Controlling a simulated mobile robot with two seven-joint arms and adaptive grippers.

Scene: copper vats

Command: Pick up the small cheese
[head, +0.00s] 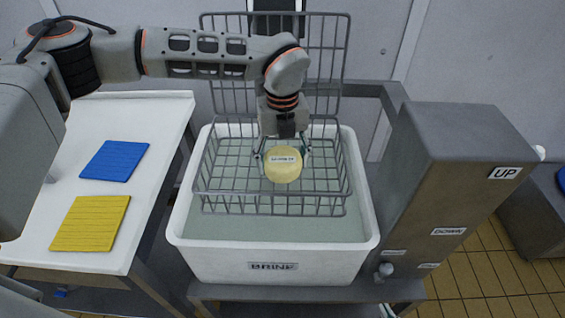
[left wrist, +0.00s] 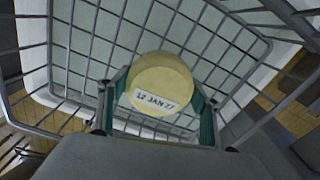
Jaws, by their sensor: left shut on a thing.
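The small cheese (head: 283,170) is a pale yellow round with a white date label. It is between the fingers of my left gripper (head: 282,158), which is shut on it, over the wire basket (head: 205,190) in the head view. In the left wrist view the cheese (left wrist: 160,82) sits between the two green-padded fingers of the left gripper (left wrist: 158,112), its label reading "12 JAN 27". The basket's wire mesh shows behind it. I cannot tell whether the cheese touches the mesh. My right gripper is not in view.
The basket sits in a white vat (head: 225,262) labelled BRINE, holding pale liquid. A white table (head: 60,165) at left carries a blue mat (head: 114,160) and a yellow mat (head: 89,223). A metal box (head: 440,185) with UP and DOWN labels stands at right. Basket walls surround the gripper.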

